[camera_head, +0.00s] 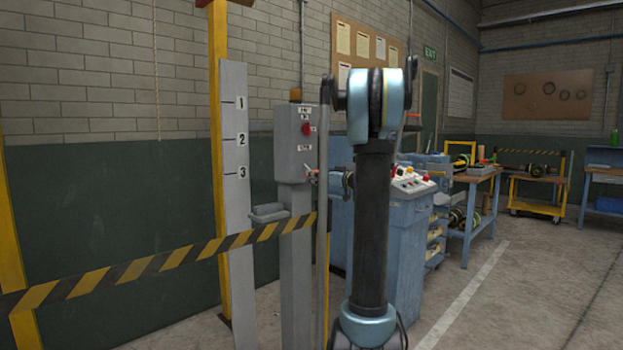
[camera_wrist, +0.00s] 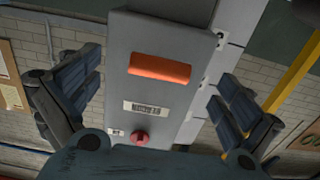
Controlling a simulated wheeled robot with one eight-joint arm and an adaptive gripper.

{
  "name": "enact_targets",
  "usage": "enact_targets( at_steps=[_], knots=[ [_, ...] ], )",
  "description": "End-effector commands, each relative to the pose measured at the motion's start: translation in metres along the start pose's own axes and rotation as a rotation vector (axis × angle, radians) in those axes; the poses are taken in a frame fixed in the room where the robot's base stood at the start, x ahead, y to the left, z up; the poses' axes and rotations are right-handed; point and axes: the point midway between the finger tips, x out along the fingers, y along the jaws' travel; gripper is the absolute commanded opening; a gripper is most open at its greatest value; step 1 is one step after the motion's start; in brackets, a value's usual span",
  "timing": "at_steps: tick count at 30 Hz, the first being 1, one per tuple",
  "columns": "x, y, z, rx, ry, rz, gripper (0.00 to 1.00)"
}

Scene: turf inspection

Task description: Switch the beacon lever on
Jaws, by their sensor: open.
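The beacon post carries a grey control box (camera_head: 296,142) with an amber beacon (camera_head: 295,95) on top and a red button (camera_head: 307,129) on its face. A lever with an orange handle (camera_head: 311,173) shows low at the box, partly hidden by a thin pole and my arm. In the wrist view, which looks turned over, the orange handle (camera_wrist: 160,69) lies across the box face, with a label and a red knob (camera_wrist: 139,137) below it. My gripper (camera_wrist: 156,88) is open, one finger on each side of the handle in the picture. I see no contact; the gap in depth is unclear.
A yellow-black striped barrier (camera_head: 170,260) crosses in front of the post at left. A grey numbered board (camera_head: 236,200) and yellow upright stand behind it. A blue console (camera_head: 410,200) stands right of the post. Open floor (camera_head: 520,290) lies at right.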

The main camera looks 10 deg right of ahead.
Motion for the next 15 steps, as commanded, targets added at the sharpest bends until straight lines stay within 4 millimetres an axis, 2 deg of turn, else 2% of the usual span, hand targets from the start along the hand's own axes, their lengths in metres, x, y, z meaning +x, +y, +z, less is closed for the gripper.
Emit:
enact_targets(
  at_steps=[1,6,15],
  knots=[
    [0.009,-0.001,0.0,0.0,0.0,-0.002,0.99],
    [0.028,0.0,0.0,0.0,0.0,-0.001,0.99],
    [0.039,-0.001,0.0,0.0,0.0,0.0,0.99]
  ],
)
